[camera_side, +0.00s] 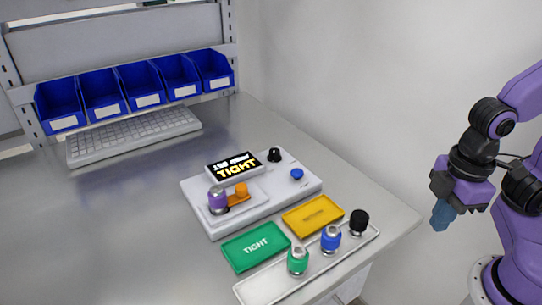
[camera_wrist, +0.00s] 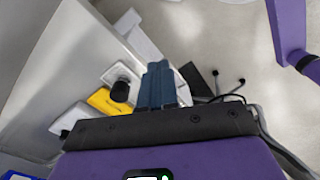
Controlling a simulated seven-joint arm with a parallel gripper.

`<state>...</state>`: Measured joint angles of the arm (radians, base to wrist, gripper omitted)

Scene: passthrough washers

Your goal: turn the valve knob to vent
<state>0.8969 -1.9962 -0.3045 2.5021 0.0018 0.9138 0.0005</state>
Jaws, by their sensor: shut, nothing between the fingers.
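A small black knob (camera_side: 274,155) stands at the back of a white device (camera_side: 230,222), right of its display; it looks like the valve knob, but no vent mark is readable. The display (camera_side: 233,165) shows "TIGHT" in yellow under a smaller white line. A blue button or knob (camera_side: 297,174) sits to its right. My gripper (camera_side: 441,218) hangs beyond the table's right edge, well away from the device. Its blue fingers are together with nothing between them, also in the wrist view (camera_wrist: 158,72).
A green "TIGHT" tray (camera_side: 245,259) and a yellow tray (camera_side: 313,215) lie before the device. A white rack (camera_side: 270,288) holds green, blue and black-topped cylinders. A purple-topped cylinder (camera_side: 217,198) stands on the device. Blue bins (camera_side: 61,118) and a keyboard (camera_side: 135,136) are behind.

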